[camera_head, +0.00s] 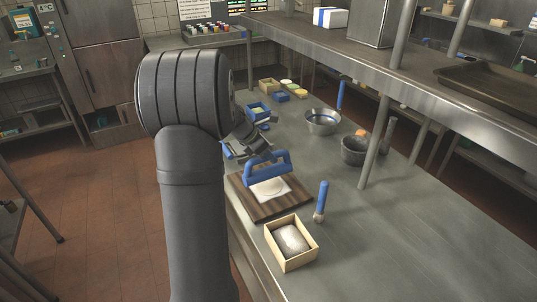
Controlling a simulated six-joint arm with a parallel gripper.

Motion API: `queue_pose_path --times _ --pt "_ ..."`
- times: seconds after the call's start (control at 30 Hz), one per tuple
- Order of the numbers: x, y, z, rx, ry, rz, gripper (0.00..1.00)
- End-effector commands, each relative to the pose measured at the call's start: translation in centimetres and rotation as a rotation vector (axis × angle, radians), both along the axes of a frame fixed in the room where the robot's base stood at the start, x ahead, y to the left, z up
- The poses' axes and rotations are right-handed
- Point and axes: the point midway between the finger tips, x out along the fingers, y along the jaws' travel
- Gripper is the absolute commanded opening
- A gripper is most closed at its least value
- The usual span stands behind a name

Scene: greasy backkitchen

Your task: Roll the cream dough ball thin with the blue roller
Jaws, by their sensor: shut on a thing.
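The blue roller (284,160) has a blue frame handle and stands over the far part of a dark wooden board (276,209). My gripper (263,151) is shut on the roller's handle from the far left side. The cream dough (271,188) lies on the board just in front of the roller as a pale, flattened patch. The roller's frame and my gripper hide the far side of the dough. I cannot tell whether the roller touches the dough.
A light wooden box (277,256) with a pale lump stands in front of the board. A blue-handled brush (321,203) is just right of it. A metal bowl (322,121), a dark pot (354,151) and a shelf post (375,145) stand farther right. The counter's right front is clear.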

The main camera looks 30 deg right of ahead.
Motion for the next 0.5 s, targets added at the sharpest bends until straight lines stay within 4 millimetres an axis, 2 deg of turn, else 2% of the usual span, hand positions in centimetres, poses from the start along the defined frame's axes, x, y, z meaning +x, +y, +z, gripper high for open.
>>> queue_pose_path --times 0.5 --pt "0.03 -0.01 -0.99 0.0 0.0 0.0 0.0"
